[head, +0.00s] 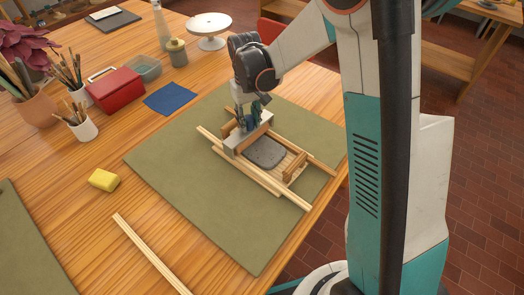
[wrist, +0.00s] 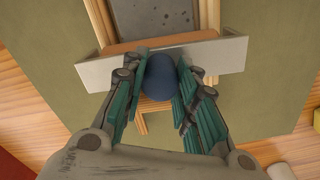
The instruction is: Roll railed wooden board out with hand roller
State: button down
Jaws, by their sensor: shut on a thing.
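The railed wooden board (head: 290,180) lies on a green mat, with light wooden rails along its two long sides. A flat grey slab (head: 267,153) lies on it between the rails. My gripper (head: 248,115) is over the board's far left end. Its fingers are shut on the blue rounded handle (wrist: 160,78) of the hand roller (head: 237,138). The roller has a pale grey frame and a brown wooden part; it lies across the board at the slab's far end. In the wrist view it crosses below the slab (wrist: 165,17). Whether it presses the slab cannot be told.
The green mat (head: 190,160) is mostly clear around the board. A yellow sponge (head: 104,180) and a loose wooden strip (head: 150,252) lie left of the mat. A blue cloth (head: 170,98), a red box (head: 116,92) and brush pots stand farther back.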

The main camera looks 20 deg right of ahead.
jog(key=shift+s+d, duration=0.5)
jog(key=shift+s, duration=0.3)
dwell(0.6)
jog(key=shift+s+d, duration=0.5)
jog(key=shift+s, duration=0.25)
jog(key=shift+s+d, duration=0.55)
jog(key=shift+s, duration=0.3)
